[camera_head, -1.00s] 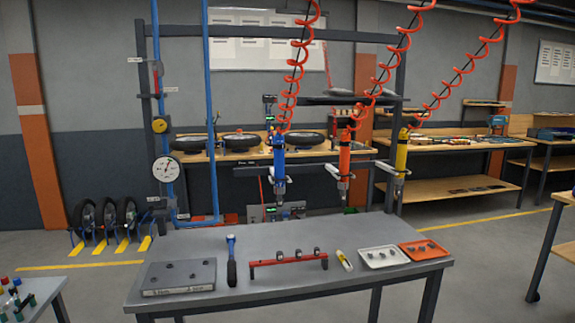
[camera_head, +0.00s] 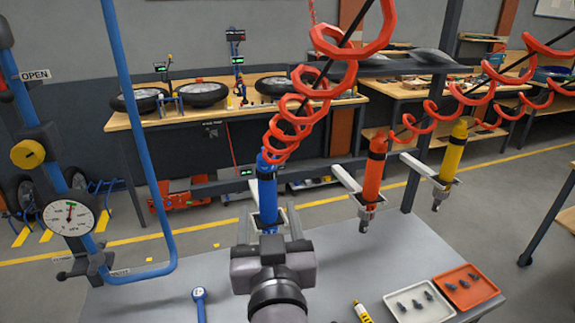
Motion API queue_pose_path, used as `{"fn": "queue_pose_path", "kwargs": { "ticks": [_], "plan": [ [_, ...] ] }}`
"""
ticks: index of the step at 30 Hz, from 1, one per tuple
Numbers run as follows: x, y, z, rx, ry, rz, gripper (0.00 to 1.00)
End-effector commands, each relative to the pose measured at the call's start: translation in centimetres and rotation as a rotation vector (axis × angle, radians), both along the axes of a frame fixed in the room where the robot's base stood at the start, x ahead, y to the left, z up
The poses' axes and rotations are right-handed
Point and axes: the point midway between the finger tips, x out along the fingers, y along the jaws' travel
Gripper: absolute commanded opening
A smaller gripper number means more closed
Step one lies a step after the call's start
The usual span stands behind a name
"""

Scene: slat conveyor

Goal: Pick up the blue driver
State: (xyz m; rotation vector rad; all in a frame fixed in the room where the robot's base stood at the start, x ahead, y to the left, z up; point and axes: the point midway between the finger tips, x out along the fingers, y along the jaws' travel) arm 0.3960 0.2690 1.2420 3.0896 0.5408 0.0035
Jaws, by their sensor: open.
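The blue driver (camera_head: 267,188) hangs upright from a red coiled hose, its lower end between white holder arms. My gripper (camera_head: 270,225) is open, with its fingers pointing away from me towards the driver's lower part. In the picture the fingers lie to either side of the driver's lower end. I cannot tell whether they touch it or how much depth is left between them. My wrist hides the driver's tip.
An orange driver (camera_head: 373,172) and a yellow driver (camera_head: 451,155) hang to the right on red coils. A blue pipe and a gauge (camera_head: 69,216) stand at left. Below is a grey table with a white tray (camera_head: 420,301), an orange tray (camera_head: 467,287) and a wrench (camera_head: 199,296).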

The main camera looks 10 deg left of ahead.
Motion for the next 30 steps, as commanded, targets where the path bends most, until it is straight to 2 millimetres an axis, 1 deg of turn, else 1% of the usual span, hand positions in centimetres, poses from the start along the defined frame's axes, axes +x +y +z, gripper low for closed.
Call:
{"fn": "queue_pose_path", "kwargs": {
  "ticks": [1,2,4,7,9,14,18,21,24,28,29,30],
  "plan": [
    [0.6,0.2,1.3,-0.009,0.004,-0.002,0.58],
    [1.0,0.3,1.3,-0.008,0.004,-0.001,0.58],
    [1.7,0.6,1.1,-0.006,0.007,0.005,0.58],
    [4.1,1.4,0.0,0.003,0.002,0.003,0.58],
    [5.1,1.9,0.0,0.004,0.003,0.004,0.58],
    [6.7,2.4,-0.2,0.004,0.003,0.005,0.58],
    [9.6,3.1,-0.6,0.003,0.002,0.004,0.58],
    [10.8,3.7,-0.5,0.004,0.001,0.007,0.58],
    [11.1,3.8,-0.4,0.005,0.002,0.007,0.58],
    [11.1,3.8,-0.4,0.005,0.002,0.007,0.58],
    [11.1,3.8,-0.4,0.005,0.002,0.007,0.54],
    [11.1,3.8,-0.4,0.005,0.002,0.007,0.47]
  ]
}}
